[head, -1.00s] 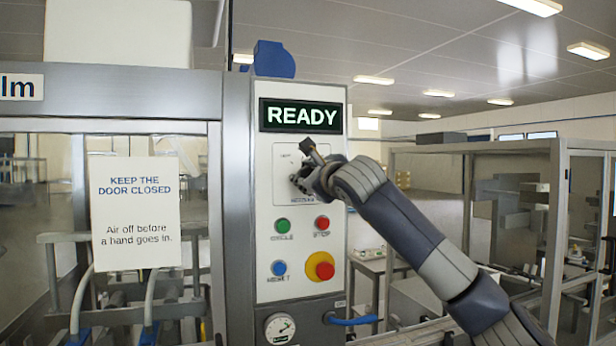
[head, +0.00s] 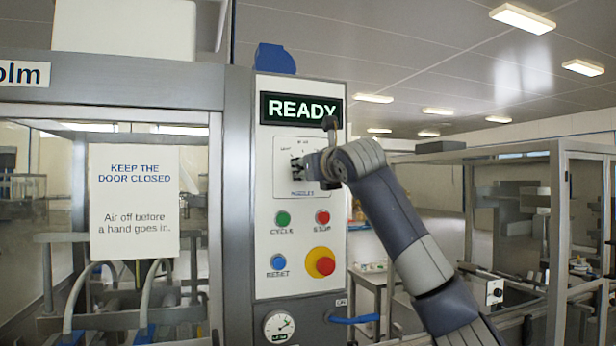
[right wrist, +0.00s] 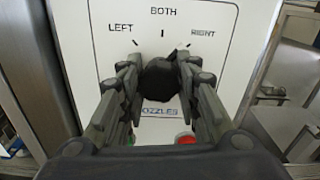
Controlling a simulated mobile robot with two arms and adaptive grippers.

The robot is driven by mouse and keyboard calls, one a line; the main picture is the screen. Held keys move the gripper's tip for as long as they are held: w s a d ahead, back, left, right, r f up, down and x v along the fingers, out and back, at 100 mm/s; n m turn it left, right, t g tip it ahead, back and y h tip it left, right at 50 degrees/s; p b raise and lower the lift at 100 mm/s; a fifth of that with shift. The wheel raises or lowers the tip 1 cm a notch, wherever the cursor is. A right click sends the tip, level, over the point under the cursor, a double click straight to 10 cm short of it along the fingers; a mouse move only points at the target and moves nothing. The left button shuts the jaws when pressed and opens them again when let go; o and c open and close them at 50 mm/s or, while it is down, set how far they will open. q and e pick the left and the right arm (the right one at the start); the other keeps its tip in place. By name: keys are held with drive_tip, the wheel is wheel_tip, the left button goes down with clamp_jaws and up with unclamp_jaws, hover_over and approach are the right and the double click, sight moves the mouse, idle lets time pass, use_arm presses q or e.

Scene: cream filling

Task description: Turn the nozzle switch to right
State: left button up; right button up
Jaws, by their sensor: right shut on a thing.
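The nozzle switch is a black knob (right wrist: 161,80) on a white plate (right wrist: 110,15) printed LEFT, BOTH, RIGHT above it and NOZZLES below. My right gripper (right wrist: 160,88) is shut on the knob, one finger on each side. The knob's top edge leans toward the RIGHT tick, but I cannot make out a clear pointer on it. My left gripper is not in view.
Below the plate are a green CYCLE button (head: 283,218), a red STOP button (head: 322,217), a blue RESET button (head: 278,262) and a red emergency stop on yellow (head: 320,263). The display (head: 301,109) above reads READY. A guarded door (head: 135,203) stands at left.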

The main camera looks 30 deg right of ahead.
drive_tip(key=shift+r+m, duration=0.1)
drive_tip(key=shift+m, duration=0.8)
drive_tip(key=o, duration=1.1)
drive_tip(key=shift+b, duration=0.3)
drive_tip(key=shift+s, duration=0.1)
drive_tip(key=v, duration=1.2)
